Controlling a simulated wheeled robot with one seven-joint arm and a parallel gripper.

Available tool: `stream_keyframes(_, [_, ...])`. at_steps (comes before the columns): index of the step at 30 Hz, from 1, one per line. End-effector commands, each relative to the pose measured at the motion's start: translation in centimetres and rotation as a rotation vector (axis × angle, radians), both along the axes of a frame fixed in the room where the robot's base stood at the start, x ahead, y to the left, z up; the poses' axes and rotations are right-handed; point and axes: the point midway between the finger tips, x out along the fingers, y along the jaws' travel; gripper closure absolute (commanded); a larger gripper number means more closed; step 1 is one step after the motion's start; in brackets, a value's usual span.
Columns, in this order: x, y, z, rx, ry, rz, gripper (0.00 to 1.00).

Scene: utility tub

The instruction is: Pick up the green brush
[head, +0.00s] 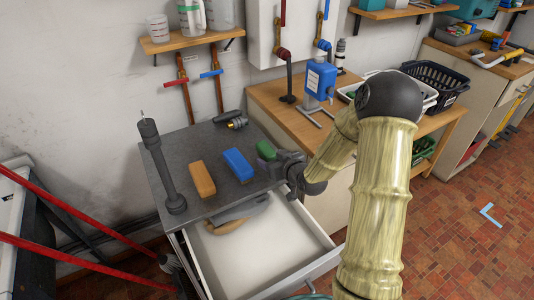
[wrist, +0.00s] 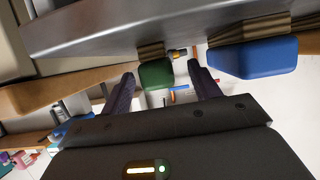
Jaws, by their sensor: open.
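The green brush (head: 265,150) lies on the grey metal top (head: 215,147), near its right edge. It also shows in the wrist view (wrist: 156,75), with tan bristles against the grey surface. My gripper (head: 276,160) is at the brush's near right side. In the wrist view my gripper (wrist: 163,84) is open, with one dark finger on each side of the green brush. A gap shows between the brush and the fingers there. Part of the brush is hidden behind the gripper in the head view.
A blue brush (head: 238,164) lies just left of the green one, and an orange brush (head: 202,178) farther left. A dark post (head: 160,165) stands at the left. A dark flashlight-like item (head: 227,116) lies behind. An open white drawer (head: 262,245) is below the top.

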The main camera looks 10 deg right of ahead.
Motion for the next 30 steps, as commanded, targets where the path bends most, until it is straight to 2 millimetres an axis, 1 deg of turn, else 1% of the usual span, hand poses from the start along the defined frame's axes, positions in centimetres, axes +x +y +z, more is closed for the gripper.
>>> stream_keyframes(2, [0.1, 0.0, 0.0, 0.000, 0.000, 0.000, 0.38])
stream_keyframes(5, [0.8, 0.1, -0.3, 0.000, -0.001, 0.000, 0.38])
stream_keyframes(12, [3.8, 0.9, -1.7, 0.001, 0.000, 0.001, 0.38])
stream_keyframes(15, [4.5, 1.2, -2.0, 0.000, 0.000, 0.000, 0.38])
stream_keyframes(30, [4.6, 1.2, -2.0, 0.000, 0.000, 0.000, 0.38])
